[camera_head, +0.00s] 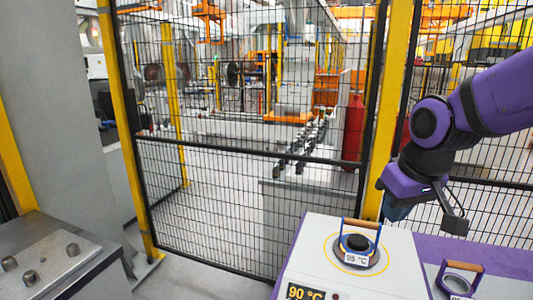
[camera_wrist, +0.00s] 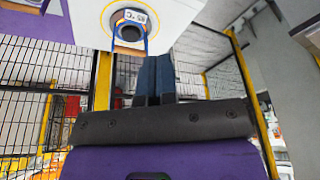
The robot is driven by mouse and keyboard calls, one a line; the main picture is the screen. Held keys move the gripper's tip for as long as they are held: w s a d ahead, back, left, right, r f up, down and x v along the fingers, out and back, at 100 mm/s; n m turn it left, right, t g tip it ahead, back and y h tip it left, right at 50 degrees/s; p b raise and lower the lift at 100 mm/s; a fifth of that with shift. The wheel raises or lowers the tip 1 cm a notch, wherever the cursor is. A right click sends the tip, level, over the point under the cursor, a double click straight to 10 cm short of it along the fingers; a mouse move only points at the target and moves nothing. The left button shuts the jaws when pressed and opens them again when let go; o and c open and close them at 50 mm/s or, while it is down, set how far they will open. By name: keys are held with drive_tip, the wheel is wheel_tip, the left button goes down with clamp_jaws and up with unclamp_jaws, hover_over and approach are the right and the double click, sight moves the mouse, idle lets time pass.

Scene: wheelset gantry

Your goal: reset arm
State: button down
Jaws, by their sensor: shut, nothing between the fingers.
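My purple arm comes in from the right in the head view and bends downward. My gripper (camera_head: 395,211) hangs at its end, above and to the right of the white box and partly hidden behind my wrist. In the wrist view my gripper (camera_wrist: 153,84) shows two blue fingers side by side, shut, with nothing held. A round ring-shaped part with an orange-and-blue handle (camera_head: 359,246) sits on the white box, apart from my gripper. It also shows in the wrist view near the top (camera_wrist: 129,26).
The white box (camera_head: 310,262) has a 90 °C display. A second handled ring (camera_head: 459,278) stands on a purple-edged surface at right. A mesh fence (camera_head: 230,190) with yellow posts stands close behind. A grey table with metal pegs (camera_head: 48,262) is at left.

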drive_tip(key=s+d+r+m+t, duration=0.1)
drive_tip(key=s+d+r, duration=0.2)
drive_tip(key=s, duration=0.3)
drive_tip(key=s+d+r+m+t+h, duration=0.1)
drive_tip(key=s+d+r+m, duration=0.1)
drive_tip(key=s, duration=0.4)
drive_tip(key=shift+s+d+r, duration=0.3)
drive_tip(key=shift+d+r, duration=0.6)
drive_tip(key=shift+d, duration=0.2)
